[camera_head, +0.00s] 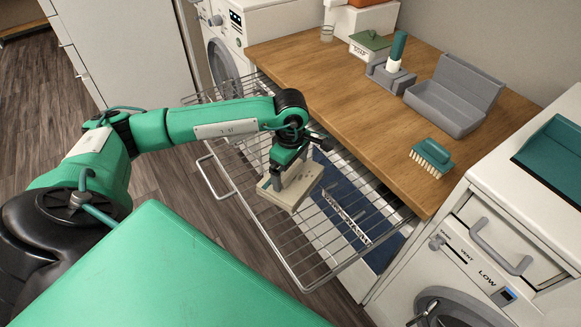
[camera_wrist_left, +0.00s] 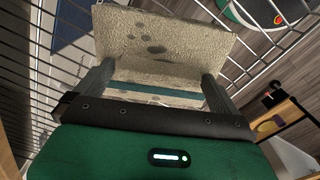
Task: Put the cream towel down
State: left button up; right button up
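The cream towel (camera_head: 297,190), a folded pale slab with grey spots, is at the wire drawer, over its bars. It also shows in the left wrist view (camera_wrist_left: 165,38), with part of it and a teal band between the fingers. My left gripper (camera_head: 287,174) points down at the towel from above. In the left wrist view its two fingers (camera_wrist_left: 160,80) stand wide apart, one at each side of the towel. I cannot tell whether they touch it. My right gripper is in neither view.
The pulled-out wire drawer (camera_head: 222,180) sits below the wooden counter (camera_head: 345,100). A green brush (camera_head: 432,156), a grey tray (camera_head: 447,108) and a holder with a green-capped bottle (camera_head: 397,50) stand on the counter. White washers flank it. Bare floor lies at left.

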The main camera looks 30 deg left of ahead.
aim_at(291, 170)
pick_arm(q)
jog(key=shift+r, duration=0.35)
notch_tip(291, 170, up, 5)
jog(key=shift+r+b, duration=0.1)
jog(key=shift+b, duration=0.3)
notch_tip(291, 170, up, 6)
jog(key=shift+r+b, duration=0.2)
jog(key=shift+b, duration=0.1)
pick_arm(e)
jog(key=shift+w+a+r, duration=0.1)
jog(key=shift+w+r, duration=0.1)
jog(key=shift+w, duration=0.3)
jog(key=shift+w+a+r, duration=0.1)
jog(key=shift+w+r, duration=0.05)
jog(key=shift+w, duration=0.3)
